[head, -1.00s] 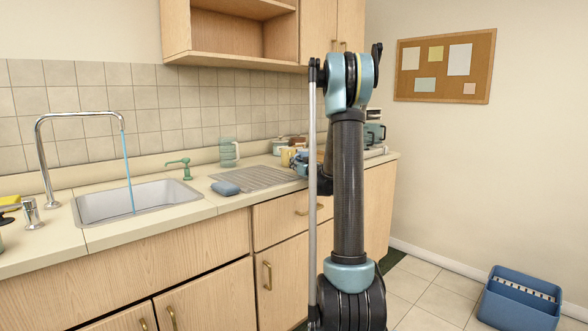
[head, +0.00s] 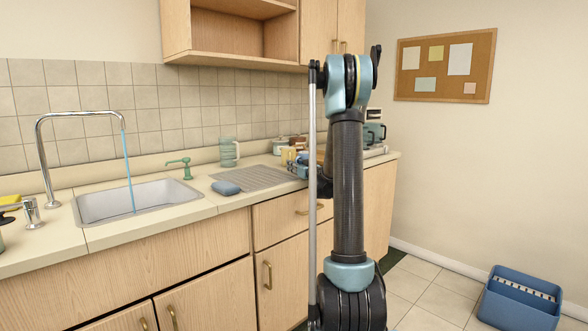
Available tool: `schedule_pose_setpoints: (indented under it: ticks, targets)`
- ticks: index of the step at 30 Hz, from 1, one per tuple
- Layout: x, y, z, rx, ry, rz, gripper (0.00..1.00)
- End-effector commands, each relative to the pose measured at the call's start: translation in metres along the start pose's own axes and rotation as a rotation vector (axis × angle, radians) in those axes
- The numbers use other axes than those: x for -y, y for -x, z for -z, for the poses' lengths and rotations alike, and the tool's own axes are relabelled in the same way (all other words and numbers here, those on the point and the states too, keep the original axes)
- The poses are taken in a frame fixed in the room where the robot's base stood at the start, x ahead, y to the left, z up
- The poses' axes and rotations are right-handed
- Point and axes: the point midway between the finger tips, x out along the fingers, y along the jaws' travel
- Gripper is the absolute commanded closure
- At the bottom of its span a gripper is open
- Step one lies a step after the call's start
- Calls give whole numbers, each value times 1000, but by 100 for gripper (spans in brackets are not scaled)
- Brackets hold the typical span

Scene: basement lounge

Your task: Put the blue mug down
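A blue mug (head: 298,170) shows only in part, at the right end of the counter just left of my upright arm. The arm hides much of that spot. A dark part of my gripper (head: 325,184) shows beside the arm, to the right of the mug. Its fingertips are hidden, so I cannot tell whether they are open or shut, or whether they touch the mug. I also cannot tell whether the mug rests on the counter. A yellowish mug (head: 288,156) stands just behind the blue one.
Pots (head: 281,146) and a teal appliance (head: 374,132) stand further back. A blue bin (head: 520,305) is on the floor at right.

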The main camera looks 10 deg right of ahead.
Motion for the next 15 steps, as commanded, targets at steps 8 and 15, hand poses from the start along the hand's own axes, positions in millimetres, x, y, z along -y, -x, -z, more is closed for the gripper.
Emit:
schedule_pose_setpoints:
  ticks: [8,15]
  targets:
    - [-1,33,2,0,0,-3,71]
    - [-2,80,1,0,0,-5,71]
